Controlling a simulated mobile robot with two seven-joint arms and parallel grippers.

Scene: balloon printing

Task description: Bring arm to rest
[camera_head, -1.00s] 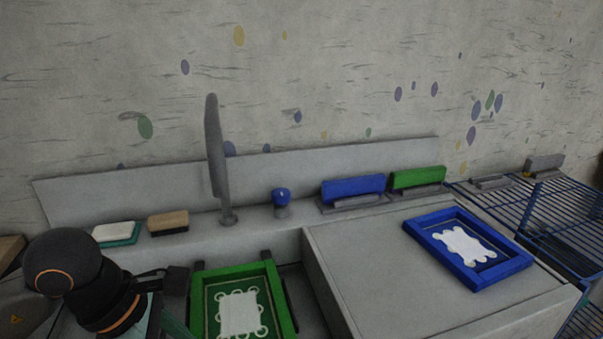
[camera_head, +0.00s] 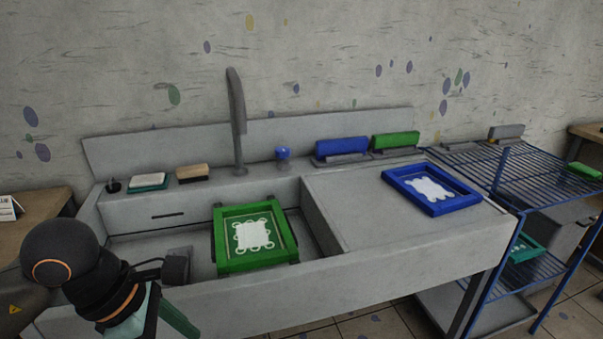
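My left arm comes in at the lower left, in front of the sink. My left gripper (camera_head: 168,318) points down at the bottom edge, with teal parts showing; its fingertips are not clearly visible, so I cannot tell its opening. A green screen frame (camera_head: 228,222) with a white pattern rests over the sink basin, to the right of my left gripper and apart from it. A blue screen frame (camera_head: 456,204) lies flat on the drainboard. My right gripper is not in view.
The grey sink unit (camera_head: 370,270) has a tall faucet (camera_head: 237,120). Brushes, a blue-topped knob (camera_head: 283,153) and blue (camera_head: 341,147) and green (camera_head: 395,140) squeegees stand along its back ledge. A blue wire rack (camera_head: 500,170) is at right; wooden tables stand at both sides.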

